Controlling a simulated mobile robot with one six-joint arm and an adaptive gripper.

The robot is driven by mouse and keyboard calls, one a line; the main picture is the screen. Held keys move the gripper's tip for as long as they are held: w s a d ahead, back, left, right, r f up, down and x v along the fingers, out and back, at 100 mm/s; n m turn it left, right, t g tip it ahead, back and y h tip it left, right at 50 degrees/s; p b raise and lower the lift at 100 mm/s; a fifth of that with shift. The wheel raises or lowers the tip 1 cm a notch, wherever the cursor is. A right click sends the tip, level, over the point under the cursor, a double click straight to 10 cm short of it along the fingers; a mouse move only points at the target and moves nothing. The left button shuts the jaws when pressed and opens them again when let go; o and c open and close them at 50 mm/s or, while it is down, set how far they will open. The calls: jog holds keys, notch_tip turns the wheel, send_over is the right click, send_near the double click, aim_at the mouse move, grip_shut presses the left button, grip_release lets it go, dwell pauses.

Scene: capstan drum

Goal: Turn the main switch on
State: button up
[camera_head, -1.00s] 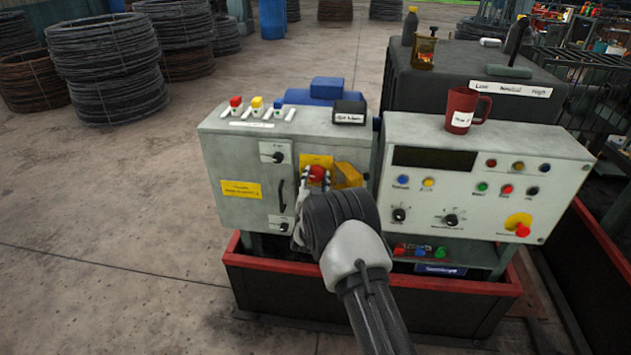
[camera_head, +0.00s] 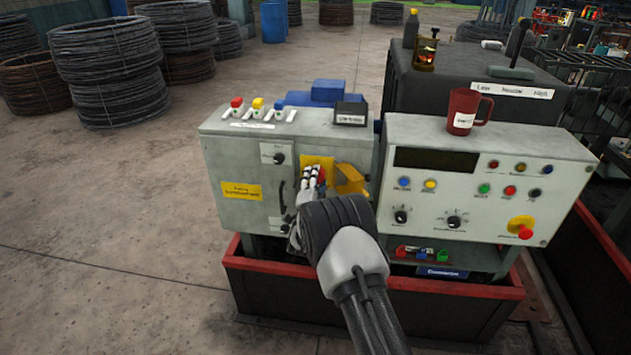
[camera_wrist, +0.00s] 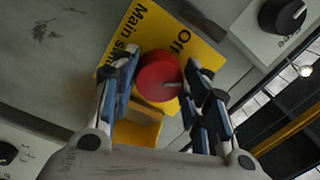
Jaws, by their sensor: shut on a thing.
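The main switch is a red round knob (camera_wrist: 158,76) on a yellow plate (camera_wrist: 186,40) whose readable lettering includes "Main" and "Off". It is on the front of the left grey cabinet (camera_head: 235,155). In the wrist view my gripper (camera_wrist: 158,82) has one finger on each side of the red knob, shut on it. The yellow plate also shows in the head view (camera_head: 318,162).
A yellow block-like part (camera_head: 352,180) sticks out right of the switch. Black knobs (camera_head: 278,158) and a handle (camera_head: 282,198) are on the same panel. The right control panel (camera_head: 480,190) has several buttons. A red mug (camera_head: 464,110) stands on top of it.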

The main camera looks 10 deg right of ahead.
jog(key=m, duration=0.7)
jog(key=shift+r+h, duration=0.1)
jog(key=shift+h, duration=0.2)
dwell(0.3)
jog(key=o, duration=1.1)
jog(key=shift+c, duration=0.2)
jog(key=shift+s+a, duration=0.1)
jog(key=v, duration=1.1)
jog(key=shift+s, duration=0.4)
jog(key=shift+a, duration=0.1)
